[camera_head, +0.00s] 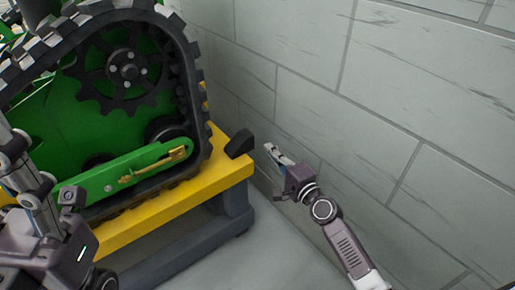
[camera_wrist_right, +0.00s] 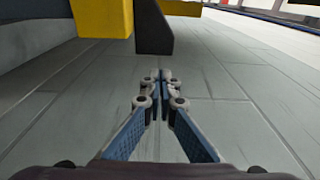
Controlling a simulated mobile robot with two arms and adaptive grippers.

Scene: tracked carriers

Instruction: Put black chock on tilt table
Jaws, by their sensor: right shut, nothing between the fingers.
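The black chock (camera_head: 240,144) is a small dark wedge resting on the right end of the yellow tilt table (camera_head: 228,174). It shows as a dark block (camera_wrist_right: 153,28) beside the yellow table end (camera_wrist_right: 104,17) in the right wrist view. My right gripper (camera_head: 269,149) is shut and empty, just right of the chock and apart from it. Its fingertips (camera_wrist_right: 157,78) meet in the wrist view, with the chock beyond them. My left gripper (camera_head: 14,150) is at the left edge of the head view, partly cut off, in front of the green carrier.
A green tracked carrier (camera_head: 55,115) with a black track stands on the table. A grey block wall (camera_head: 330,95) rises close behind the table and right gripper. Pale floor (camera_head: 270,255) is clear between the table base and my right arm.

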